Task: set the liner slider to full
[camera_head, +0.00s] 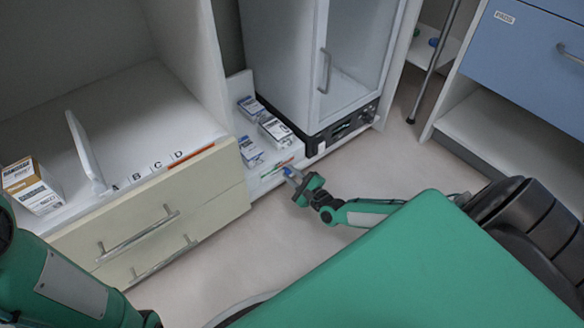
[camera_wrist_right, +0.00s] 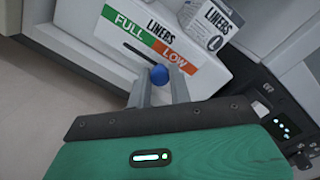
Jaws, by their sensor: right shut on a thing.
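The liner slider is a blue round knob (camera_wrist_right: 159,74) in a dark slot on a white sloped front in the right wrist view. Above the slot is a label (camera_wrist_right: 150,38) with green FULL on the left and orange LOW on the right. The knob is at the slot's right end, under LOW; bare slot shows to its left. My right gripper (camera_wrist_right: 159,88) is shut on the knob, a finger at each side. In the head view the right gripper (camera_head: 290,174) reaches the front of the white bin (camera_head: 266,178). Only my left arm shows, not its gripper.
Boxes marked LINERS (camera_wrist_right: 208,22) stand behind the label. A glass-door cabinet (camera_head: 350,70) with a dark control strip is close on the right. A drawer unit (camera_head: 160,215) with lettered slots stands on the left. Floor (camera_head: 345,165) in front is clear.

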